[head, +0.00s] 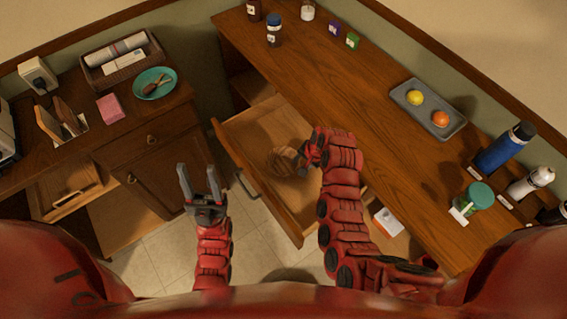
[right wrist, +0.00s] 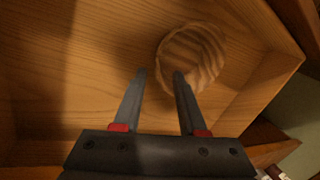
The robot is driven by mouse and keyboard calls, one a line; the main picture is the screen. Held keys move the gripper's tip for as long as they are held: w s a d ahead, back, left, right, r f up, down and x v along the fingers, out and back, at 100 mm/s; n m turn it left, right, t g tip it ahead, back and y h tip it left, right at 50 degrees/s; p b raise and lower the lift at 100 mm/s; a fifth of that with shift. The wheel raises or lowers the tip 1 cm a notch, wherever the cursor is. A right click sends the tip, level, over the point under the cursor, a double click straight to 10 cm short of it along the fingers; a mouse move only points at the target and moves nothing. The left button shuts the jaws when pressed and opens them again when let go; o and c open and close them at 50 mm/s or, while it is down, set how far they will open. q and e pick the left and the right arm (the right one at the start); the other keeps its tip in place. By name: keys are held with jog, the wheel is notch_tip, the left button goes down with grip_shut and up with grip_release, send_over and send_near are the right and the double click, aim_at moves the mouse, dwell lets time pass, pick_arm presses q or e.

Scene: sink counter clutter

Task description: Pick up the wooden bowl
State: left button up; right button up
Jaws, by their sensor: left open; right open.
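The wooden bowl (right wrist: 192,56) is round, with light and dark bands, and sits inside an open wooden drawer (head: 231,140). In the head view the bowl (head: 282,160) is small and partly hidden by my right gripper. My right gripper (right wrist: 159,75) is open and empty, with its fingers pointing into the drawer. In the right wrist view its right fingertip overlaps the bowl's lower left edge; I cannot tell whether they touch. My left gripper (head: 190,168) is open and empty, to the left of the drawer and above the floor.
The long counter (head: 350,110) runs above the drawer. It carries a grey tray (head: 411,117) with a yellow and an orange fruit, a blue bottle (head: 505,148) and a green-lidded jar (head: 476,197). A left counter holds a basket (head: 121,70) and a teal bowl (head: 174,91).

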aim_at(298, 167)
jog(key=shift+a+f+p, duration=0.1)
jog(key=shift+f+p, duration=0.35)
jog(key=shift+p, duration=0.15)
jog(key=shift+p+x, duration=0.55)
jog(key=shift+x, duration=1.55)
grip_shut()
